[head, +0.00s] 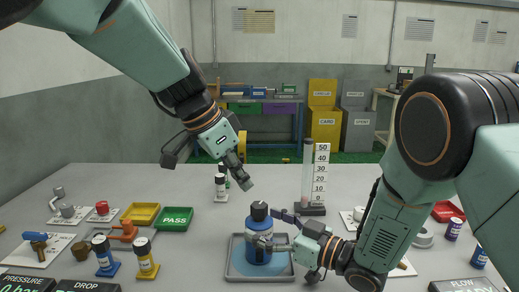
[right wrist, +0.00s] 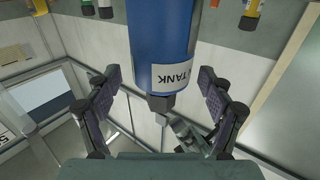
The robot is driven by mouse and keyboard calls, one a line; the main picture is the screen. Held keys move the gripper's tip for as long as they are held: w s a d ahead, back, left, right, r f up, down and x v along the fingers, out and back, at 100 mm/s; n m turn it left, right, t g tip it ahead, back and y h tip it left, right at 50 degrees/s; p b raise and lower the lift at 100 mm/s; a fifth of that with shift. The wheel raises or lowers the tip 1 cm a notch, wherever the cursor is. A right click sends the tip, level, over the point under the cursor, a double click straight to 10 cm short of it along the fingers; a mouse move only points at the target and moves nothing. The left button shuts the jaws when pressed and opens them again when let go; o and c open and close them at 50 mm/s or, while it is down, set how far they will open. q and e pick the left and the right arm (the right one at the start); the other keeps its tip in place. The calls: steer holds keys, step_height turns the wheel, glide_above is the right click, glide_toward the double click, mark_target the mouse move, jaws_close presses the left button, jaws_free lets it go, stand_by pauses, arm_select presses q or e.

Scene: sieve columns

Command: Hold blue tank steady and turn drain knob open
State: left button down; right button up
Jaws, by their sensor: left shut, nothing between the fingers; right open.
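The blue tank (head: 257,224) stands upright in a shallow grey tray (head: 236,272), with a dark cap on top. It also shows upside down in the right wrist view (right wrist: 163,40), with a white label reading TANK. My right gripper (head: 275,230) is open at the tank's right side, its fingers spread to either side of the tank's line; contact cannot be told. My left gripper (head: 246,184) is shut and empty, above and slightly left of the cap. Its grey tips also show near the cap in the right wrist view. I cannot clearly make out a drain knob on the tank.
A scale column (head: 321,172) stands behind right. At left are an orange valve (head: 126,231), a blue-handled valve (head: 37,240), a green PASS tray (head: 176,219), a yellow tray (head: 141,213), and blue (head: 104,258) and yellow (head: 145,260) bottles.

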steer(key=v, duration=1.1)
steer(key=shift+a, duration=0.2)
steer(key=x, duration=1.1)
steer(key=shift+w+a, duration=0.25)
steer(key=shift+w, duration=0.1)
